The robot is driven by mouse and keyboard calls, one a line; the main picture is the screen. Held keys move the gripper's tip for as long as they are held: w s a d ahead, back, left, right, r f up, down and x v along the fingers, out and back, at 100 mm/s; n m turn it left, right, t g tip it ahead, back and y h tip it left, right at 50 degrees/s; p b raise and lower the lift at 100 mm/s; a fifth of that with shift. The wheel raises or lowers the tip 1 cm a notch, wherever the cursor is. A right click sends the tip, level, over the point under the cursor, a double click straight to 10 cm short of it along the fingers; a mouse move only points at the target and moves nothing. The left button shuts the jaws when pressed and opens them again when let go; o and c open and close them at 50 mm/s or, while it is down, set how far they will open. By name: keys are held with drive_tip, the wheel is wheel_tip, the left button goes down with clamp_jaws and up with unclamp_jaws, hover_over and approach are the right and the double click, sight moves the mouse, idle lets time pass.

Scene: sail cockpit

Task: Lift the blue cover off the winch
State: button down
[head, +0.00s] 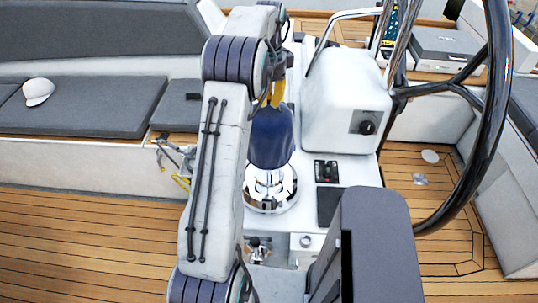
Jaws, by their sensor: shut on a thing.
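The blue cover (270,138) is in the middle of the head view, partly hidden by my arm on its left. It is upright, above the shiny chrome winch (270,190), whose drum and wide base show below the cover's lower edge. Whether the cover still sits around the top of the winch, I cannot tell. My gripper (276,94), with yellow fingers, is shut on the top of the cover. My arm hides part of the gripper.
A white console box (345,92) and the black steering wheel (490,120) stand close on the right. Grey bench cushions (100,105) with a white cap (38,91) lie on the left. The teak floor (90,240) is clear at the lower left.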

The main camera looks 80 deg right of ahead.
drive_tip(key=shift+r, duration=0.1)
drive_tip(key=shift+r, duration=4.1)
